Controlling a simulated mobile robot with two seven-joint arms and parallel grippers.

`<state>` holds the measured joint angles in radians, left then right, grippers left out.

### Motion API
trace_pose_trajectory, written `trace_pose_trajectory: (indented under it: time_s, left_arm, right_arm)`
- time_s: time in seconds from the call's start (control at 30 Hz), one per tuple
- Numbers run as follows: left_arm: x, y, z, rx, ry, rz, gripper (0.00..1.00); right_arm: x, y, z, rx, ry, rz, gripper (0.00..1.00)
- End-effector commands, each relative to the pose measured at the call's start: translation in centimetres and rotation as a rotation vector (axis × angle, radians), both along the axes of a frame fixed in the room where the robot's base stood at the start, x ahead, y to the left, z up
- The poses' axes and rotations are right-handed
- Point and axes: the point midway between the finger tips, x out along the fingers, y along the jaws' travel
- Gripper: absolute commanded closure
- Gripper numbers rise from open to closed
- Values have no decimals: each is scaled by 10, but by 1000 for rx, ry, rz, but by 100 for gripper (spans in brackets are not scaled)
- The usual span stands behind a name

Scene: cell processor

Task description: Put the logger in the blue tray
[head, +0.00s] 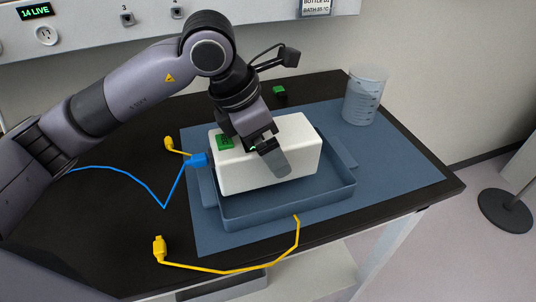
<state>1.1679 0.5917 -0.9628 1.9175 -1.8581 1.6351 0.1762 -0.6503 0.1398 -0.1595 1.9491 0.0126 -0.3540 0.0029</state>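The logger, which I take to be the white box (235,176) with a small green panel on top, is over or inside the blue tray (290,207). I cannot tell whether it rests on the tray floor. A blue plug and cable (199,160) meet its left end. My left gripper (264,147) comes down on the box from above. One grey finger lies against its near side; the other is hidden, and the gripper looks shut on the box. My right gripper is not in view.
A clear graduated beaker (365,98) stands at the back right of the blue mat (405,165). A yellow cable (230,271) runs along the front table edge, with another yellow plug (169,143) left of the tray. A small green-topped item (279,91) lies behind. The mat's right side is clear.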

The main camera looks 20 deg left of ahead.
Motion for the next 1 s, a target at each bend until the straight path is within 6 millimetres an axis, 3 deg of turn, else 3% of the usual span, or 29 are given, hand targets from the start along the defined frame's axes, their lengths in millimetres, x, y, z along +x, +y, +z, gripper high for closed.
trace_pose_trajectory:
  time_s: [0.2,0.57,0.6,1.0]
  left_arm:
    - [-1,0,-32,0,3,0,60]
    - [0,0,-37,-1,-1,0,60]
    - [0,0,-37,0,1,0,0]
    - [-1,3,-26,0,-2,1,0]
  right_arm:
    - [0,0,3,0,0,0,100]
    - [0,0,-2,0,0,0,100]
    - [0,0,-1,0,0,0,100]
    - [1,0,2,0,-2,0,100]
